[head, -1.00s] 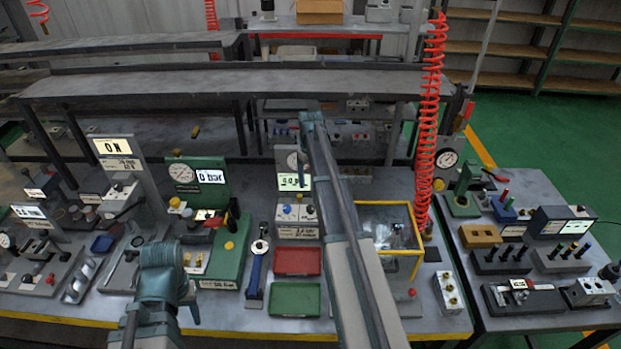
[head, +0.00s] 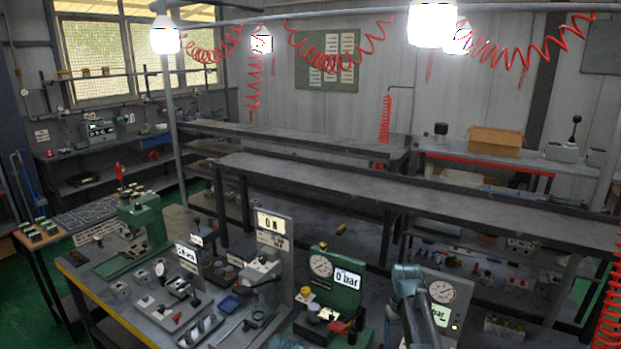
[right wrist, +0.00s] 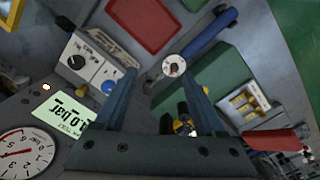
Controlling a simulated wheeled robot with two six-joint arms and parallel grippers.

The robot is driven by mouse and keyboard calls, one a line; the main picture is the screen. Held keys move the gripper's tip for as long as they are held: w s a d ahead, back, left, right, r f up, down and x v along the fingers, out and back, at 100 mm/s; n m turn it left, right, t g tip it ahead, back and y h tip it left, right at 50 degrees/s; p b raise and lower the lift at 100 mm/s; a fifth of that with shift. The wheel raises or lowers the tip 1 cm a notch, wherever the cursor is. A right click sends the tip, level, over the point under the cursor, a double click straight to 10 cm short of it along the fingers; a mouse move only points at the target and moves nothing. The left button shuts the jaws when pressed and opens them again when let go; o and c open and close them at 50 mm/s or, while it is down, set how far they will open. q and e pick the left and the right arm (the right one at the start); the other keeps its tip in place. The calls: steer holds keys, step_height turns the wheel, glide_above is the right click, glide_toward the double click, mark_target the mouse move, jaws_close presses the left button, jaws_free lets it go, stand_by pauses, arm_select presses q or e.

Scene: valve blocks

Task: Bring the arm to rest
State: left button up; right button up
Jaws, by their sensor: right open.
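My right arm (head: 412,305) comes up from the bottom edge of the head view, right of centre, in front of the gauge panels. Its gripper is not visible there. In the right wrist view my right gripper (right wrist: 157,80) is open, its two blue-grey fingers spread wide with nothing held between them. Beyond the fingertips lies a blue-handled tool (right wrist: 208,36) with a round pale end; the gap to it cannot be judged. My left gripper is in neither current view.
In the right wrist view, a gauge (right wrist: 24,152), a knob box (right wrist: 88,62), a red tray (right wrist: 145,22) and a green valve block (right wrist: 208,82) surround the fingers. In the head view, a green gauge panel (head: 340,298) stands left of my arm; a long grey shelf (head: 420,200) runs behind.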

arm_select(q)
step_height(320, 180, down, 5)
steer(key=b, duration=0.4)
arm_select(e)
steer(key=s+a+f+n, duration=0.1)
steer(key=s+a+f, duration=0.1)
steer(key=s+a, duration=0.8)
steer(key=s+a+f+n, duration=0.1)
steer(key=s+a+f, duration=0.2)
steer(key=s+a, duration=0.6)
steer(key=shift+s+a+h, duration=0.35)
steer(key=shift+s+h, duration=0.05)
steer(key=shift+s, duration=0.8)
arm_select(q)
steer(key=shift+d, duration=0.15)
arm_select(e)
steer(key=shift+d, duration=0.1)
